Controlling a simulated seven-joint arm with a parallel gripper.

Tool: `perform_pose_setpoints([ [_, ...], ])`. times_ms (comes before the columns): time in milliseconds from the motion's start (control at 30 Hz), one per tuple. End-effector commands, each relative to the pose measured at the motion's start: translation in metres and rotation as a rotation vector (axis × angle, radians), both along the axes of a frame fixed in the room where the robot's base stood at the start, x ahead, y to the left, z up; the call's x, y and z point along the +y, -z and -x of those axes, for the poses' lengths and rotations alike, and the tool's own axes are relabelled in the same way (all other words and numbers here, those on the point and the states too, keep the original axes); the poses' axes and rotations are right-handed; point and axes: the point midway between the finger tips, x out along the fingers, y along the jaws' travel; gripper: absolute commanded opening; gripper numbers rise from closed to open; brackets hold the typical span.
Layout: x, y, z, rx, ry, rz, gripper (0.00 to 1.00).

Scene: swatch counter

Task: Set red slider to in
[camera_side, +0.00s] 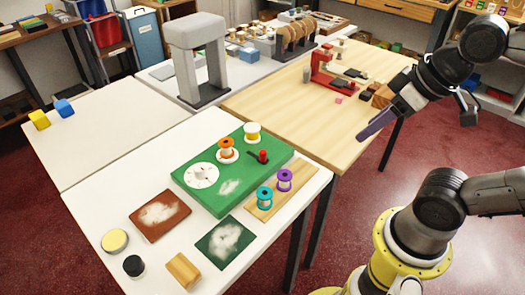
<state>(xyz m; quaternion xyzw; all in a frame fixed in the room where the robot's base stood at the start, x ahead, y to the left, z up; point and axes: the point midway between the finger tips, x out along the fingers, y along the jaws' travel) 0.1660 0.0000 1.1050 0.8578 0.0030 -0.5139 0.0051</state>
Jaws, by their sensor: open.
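The red slider (263,155) is a small red knob on a short black track on top of the green board (208,196). It stands toward the board's right side, near the track's right end. Which end counts as in cannot be told from this view. My gripper (378,125) is at the upper right, above and beyond the table edge, with its purple finger part pointing down and left. It is open, well apart from the slider, and holds nothing that I can see.
Orange (226,145) and yellow (252,131) spools and a white dial (202,176) are on the green board. Teal (265,196) and purple (284,179) spools stand on a wooden strip in front. A grey arch (186,60) and red frame (322,73) stand behind.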

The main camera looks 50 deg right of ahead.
Motion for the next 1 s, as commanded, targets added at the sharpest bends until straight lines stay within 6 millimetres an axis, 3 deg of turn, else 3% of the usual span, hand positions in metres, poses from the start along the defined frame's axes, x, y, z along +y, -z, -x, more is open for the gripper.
perform_pose_setpoints([
  [200, 0.003, -0.038, -0.046, 0.063, -0.028, 0.009, 0.55],
  [467, 0.012, -0.050, -0.127, 0.205, -0.074, 0.019, 0.55],
  [667, 0.024, -0.026, -0.191, 0.326, -0.107, 0.027, 0.55],
  [800, 0.032, 0.001, -0.224, 0.400, -0.124, 0.032, 0.55],
  [1000, 0.039, 0.035, -0.239, 0.476, -0.136, 0.037, 0.55],
])
